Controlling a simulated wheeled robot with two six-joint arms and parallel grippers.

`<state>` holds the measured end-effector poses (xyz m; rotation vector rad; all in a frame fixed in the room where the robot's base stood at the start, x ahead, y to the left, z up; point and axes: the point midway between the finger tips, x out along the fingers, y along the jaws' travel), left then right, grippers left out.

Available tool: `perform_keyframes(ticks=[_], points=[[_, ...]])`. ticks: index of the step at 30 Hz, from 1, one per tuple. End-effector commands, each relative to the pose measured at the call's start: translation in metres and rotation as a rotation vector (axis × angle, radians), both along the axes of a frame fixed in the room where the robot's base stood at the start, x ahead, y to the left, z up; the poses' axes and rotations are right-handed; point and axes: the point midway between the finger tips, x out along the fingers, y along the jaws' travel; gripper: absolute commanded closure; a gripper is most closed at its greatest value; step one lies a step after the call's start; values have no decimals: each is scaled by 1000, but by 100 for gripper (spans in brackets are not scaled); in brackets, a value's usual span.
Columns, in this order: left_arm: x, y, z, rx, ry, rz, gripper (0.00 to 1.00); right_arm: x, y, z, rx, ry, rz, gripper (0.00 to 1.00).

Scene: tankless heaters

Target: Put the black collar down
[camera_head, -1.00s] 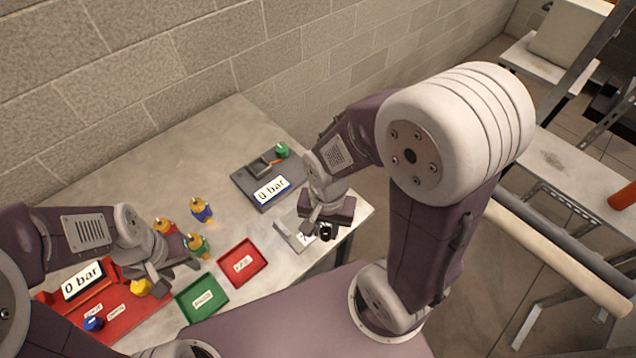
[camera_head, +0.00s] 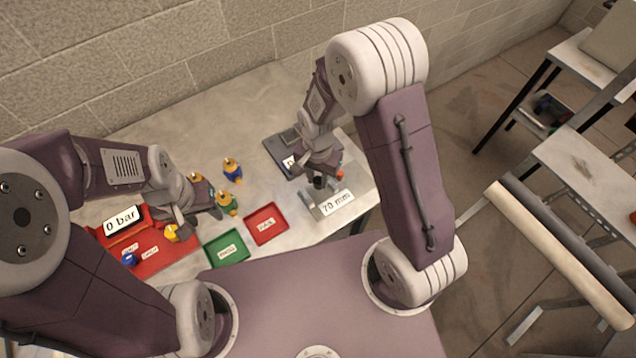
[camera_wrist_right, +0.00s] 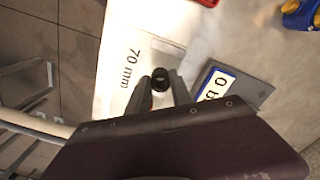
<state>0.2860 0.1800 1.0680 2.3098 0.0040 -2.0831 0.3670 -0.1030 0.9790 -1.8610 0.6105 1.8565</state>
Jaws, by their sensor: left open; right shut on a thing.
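The black collar (camera_wrist_right: 160,76) is a short dark ring between the fingertips of my right gripper (camera_wrist_right: 161,86) in the right wrist view. That gripper is shut on it. In the head view, the collar (camera_head: 319,182) hangs below the right gripper (camera_head: 321,174), beside the grey plate with the "70 mm" label (camera_head: 336,203). I cannot tell whether the collar touches anything beneath it. My left gripper (camera_head: 184,219) is open, over the right side of the red board (camera_head: 150,262), close to a yellow part (camera_head: 171,234).
A green tray (camera_head: 227,248) and a red tray (camera_head: 266,224) lie at the table's front. Several bottle-like parts, one blue and yellow (camera_head: 232,170), stand behind them. A dark plate with a "0 bar" display (camera_head: 281,156) is partly hidden by my right arm. The table's back middle is clear.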

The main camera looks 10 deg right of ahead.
Motion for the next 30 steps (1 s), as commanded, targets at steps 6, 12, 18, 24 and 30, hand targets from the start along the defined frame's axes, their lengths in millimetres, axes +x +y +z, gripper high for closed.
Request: perform_keyframes(ticks=[6, 12, 18, 24, 30], points=[[0, 0, 3, 0, 0, 0, 57, -1, 0, -19, -2, 6, 0, 100], [0, 0, 5, 0, 0, 0, 57, 0, 0, -41, 0, 0, 0, 100], [0, 0, 4, 0, 0, 0, 57, 0, 0, -41, 0, 0, -1, 100], [0, 0, 2, 0, 0, 0, 57, 0, 0, -44, 0, 0, -1, 55], [0, 0, 2, 0, 0, 0, 57, 0, 0, -44, 0, 0, -1, 52]])
